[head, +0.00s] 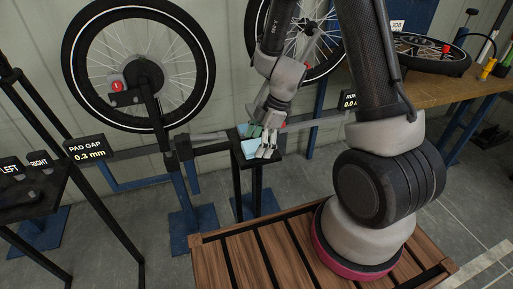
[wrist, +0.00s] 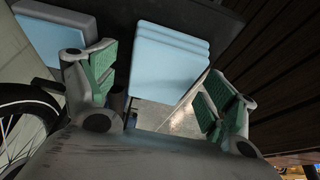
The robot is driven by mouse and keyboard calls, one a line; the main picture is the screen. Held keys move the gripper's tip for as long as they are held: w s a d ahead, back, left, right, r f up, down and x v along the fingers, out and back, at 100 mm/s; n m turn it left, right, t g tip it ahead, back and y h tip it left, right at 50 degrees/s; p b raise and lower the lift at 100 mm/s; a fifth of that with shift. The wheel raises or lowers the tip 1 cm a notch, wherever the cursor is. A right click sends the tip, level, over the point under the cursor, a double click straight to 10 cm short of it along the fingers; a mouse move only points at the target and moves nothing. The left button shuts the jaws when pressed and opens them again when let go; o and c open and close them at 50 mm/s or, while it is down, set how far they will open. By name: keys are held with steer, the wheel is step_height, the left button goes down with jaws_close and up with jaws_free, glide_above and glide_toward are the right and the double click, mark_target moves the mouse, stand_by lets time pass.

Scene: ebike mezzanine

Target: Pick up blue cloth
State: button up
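A light blue folded cloth (wrist: 168,70), with several stacked layers at its far edge, lies on a small dark stand (wrist: 222,28). A second light blue folded piece (wrist: 55,38) lies to its left, partly hidden by the left finger. In the head view a bit of light blue cloth (head: 249,151) shows beside my gripper (head: 264,142) on the small stand. In the wrist view my gripper (wrist: 162,82) is open, its green-padded fingers on either side of the middle cloth. A gap shows at the right finger. Contact at the left finger is unclear.
A wheel on a stand (head: 140,65) is at the back left, with a "PAD GAP 0.3 mm" display (head: 88,150) near it. A wooden bench (head: 440,92) carries another wheel at the right. Slatted wooden decking (head: 235,255) lies below my arm.

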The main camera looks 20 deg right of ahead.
mark_target(258, 144)
steer(key=c, duration=1)
steer(key=shift+r, duration=0.1)
step_height(258, 144, up, 10)
steer(key=shift+r, duration=0.15)
steer(key=o, duration=0.3)
steer(key=shift+c, duration=0.6)
